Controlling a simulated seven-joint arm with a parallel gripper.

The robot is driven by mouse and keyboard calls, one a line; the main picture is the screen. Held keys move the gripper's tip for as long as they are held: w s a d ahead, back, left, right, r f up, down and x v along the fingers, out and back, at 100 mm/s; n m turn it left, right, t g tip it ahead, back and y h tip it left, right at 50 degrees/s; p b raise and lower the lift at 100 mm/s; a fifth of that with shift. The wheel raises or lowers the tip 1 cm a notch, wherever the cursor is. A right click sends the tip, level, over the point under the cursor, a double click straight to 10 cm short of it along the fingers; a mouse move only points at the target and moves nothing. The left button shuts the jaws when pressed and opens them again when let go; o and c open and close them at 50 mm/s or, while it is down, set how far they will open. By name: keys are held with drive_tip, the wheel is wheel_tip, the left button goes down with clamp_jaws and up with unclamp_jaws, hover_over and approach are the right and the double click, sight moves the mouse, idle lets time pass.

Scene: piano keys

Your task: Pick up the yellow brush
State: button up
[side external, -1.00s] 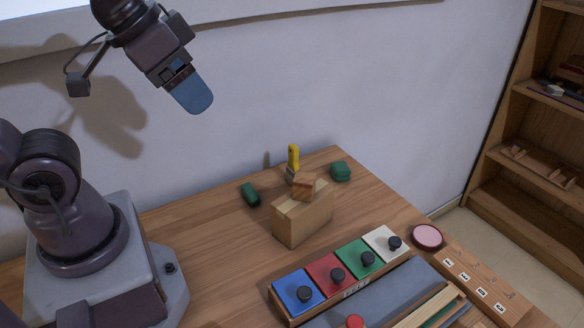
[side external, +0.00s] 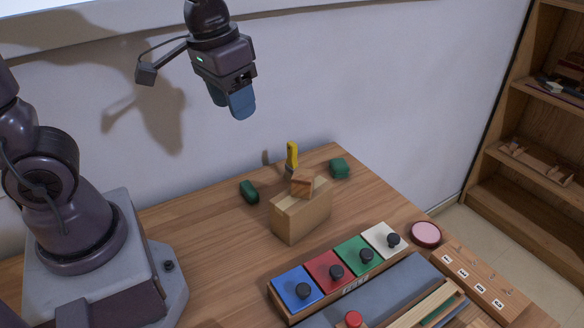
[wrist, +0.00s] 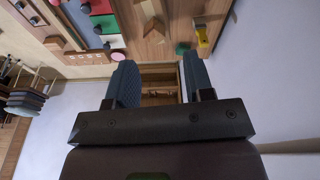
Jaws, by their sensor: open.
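The yellow brush (side external: 292,155) stands upright behind the cardboard-coloured box, near the back of the table; its lower part is partly hidden by a small wooden block. In the wrist view the yellow brush (wrist: 202,36) shows near the top, right of centre. My gripper (side external: 238,112) is high above the table, to the left of the brush and well apart from it. In the wrist view its two blue fingers (wrist: 158,85) are spread apart with nothing between them.
A tan box (side external: 302,215) bears a small wooden block (side external: 302,184). Green objects lie left (side external: 249,191) and right (side external: 340,168) of the brush. A row of coloured panels with black knobs (side external: 337,271) is in front. A wall stands behind; a shelf (side external: 530,150) is at right.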

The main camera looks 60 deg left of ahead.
drive_tip(key=w+a+f+n+g+y, duration=0.1)
drive_tip(key=w+a+f+n+g, duration=0.15)
drive_tip(key=w+f+n, duration=0.45)
drive_tip(key=n+y, duration=0.2)
drive_tip(key=n, duration=0.8)
approach(293, 144)
drive_tip(key=x, duration=0.7)
drive_tip(key=shift+s, duration=0.15)
drive_tip(key=shift+x, duration=2.7)
drive_tip(key=shift+w+a, duration=0.15)
drive_tip(key=shift+w, duration=0.05)
drive_tip(key=shift+c, duration=0.2)
clamp_jaws()
